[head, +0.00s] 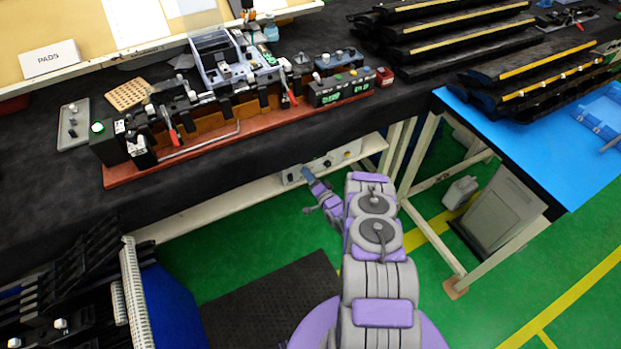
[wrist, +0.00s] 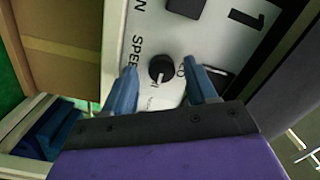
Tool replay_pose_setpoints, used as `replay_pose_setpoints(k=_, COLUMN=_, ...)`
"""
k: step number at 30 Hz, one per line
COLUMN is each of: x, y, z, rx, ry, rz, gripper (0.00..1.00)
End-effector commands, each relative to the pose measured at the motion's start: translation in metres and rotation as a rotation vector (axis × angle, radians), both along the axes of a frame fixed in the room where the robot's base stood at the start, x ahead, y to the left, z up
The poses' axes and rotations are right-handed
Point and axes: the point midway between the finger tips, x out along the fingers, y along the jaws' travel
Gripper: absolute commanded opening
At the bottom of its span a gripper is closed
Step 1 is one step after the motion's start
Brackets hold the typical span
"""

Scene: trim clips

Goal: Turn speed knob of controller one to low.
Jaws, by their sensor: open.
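The controller (wrist: 222,45) is a light panel with a large "1" and the word "SPEED" printed on it. Its black speed knob (wrist: 161,69) has a pale pointer mark. In the wrist view my gripper (wrist: 162,80) is open, with one blue finger on each side of the knob and visible gaps to it. In the head view my gripper (head: 308,178) is under the bench, close to a white control panel (head: 322,166) with several dark knobs. The knob between the fingers is too small to make out there.
The panel hangs below the front edge of the dark workbench (head: 255,140). A pale lower beam (head: 215,205) runs to its left. A table with a blue top (head: 540,140) stands at the right. Green floor and a dark mat (head: 275,300) lie below.

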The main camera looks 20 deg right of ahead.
Motion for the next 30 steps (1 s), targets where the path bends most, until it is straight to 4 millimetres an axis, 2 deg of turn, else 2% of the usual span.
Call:
replay_pose_setpoints(k=5, x=-0.0002, y=-0.0001, z=-0.0002, rx=0.0, ry=0.001, rz=0.0, gripper=0.57)
replay_pose_setpoints(k=23, x=-0.0005, y=-0.0019, z=-0.0016, rx=0.002, ry=0.003, rz=-0.003, gripper=0.01)
replay_pose_setpoints(k=30, x=-0.0007, y=-0.0017, z=-0.0017, rx=-0.02, ry=0.004, rz=-0.003, gripper=0.01)
